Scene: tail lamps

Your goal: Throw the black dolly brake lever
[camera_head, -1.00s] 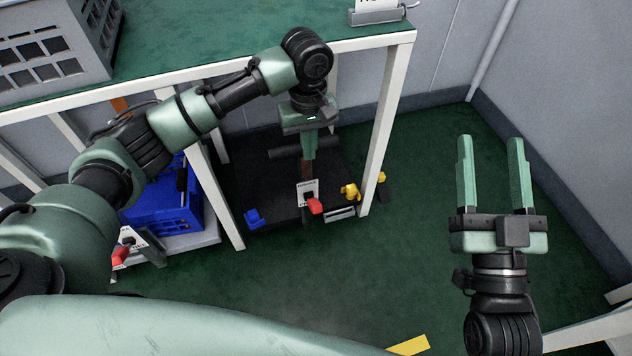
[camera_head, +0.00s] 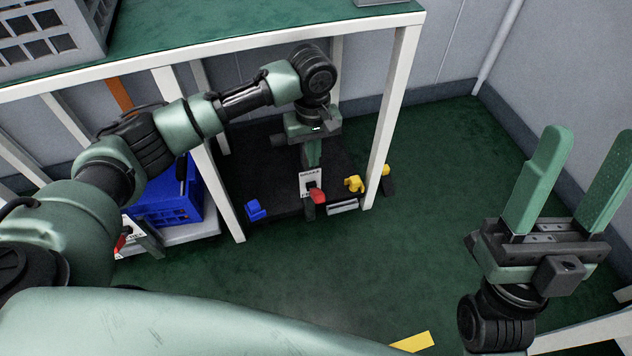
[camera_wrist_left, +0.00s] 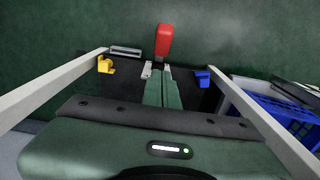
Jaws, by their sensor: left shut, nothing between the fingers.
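The black dolly (camera_head: 280,180) sits on the floor under the table. Its brake lever has a red handle (camera_head: 317,196) beside a white label plate (camera_head: 310,181) at the dolly's near edge. In the left wrist view the red handle (camera_wrist_left: 163,40) stands just beyond my fingertips. My left gripper (camera_head: 312,164) is shut and empty, above the dolly just behind the lever's plate; its fingers (camera_wrist_left: 162,76) partly hide the lever's base in the wrist view. I cannot tell whether they touch it. My right gripper (camera_head: 590,140) is open and empty at the right, away from the dolly.
Table legs (camera_head: 391,110) stand on both sides of the black dolly. A second dolly on the left carries a blue crate (camera_head: 165,207) and has its own red lever (camera_head: 119,243). Blue (camera_head: 256,209) and yellow (camera_head: 354,184) corner pieces flank the black dolly.

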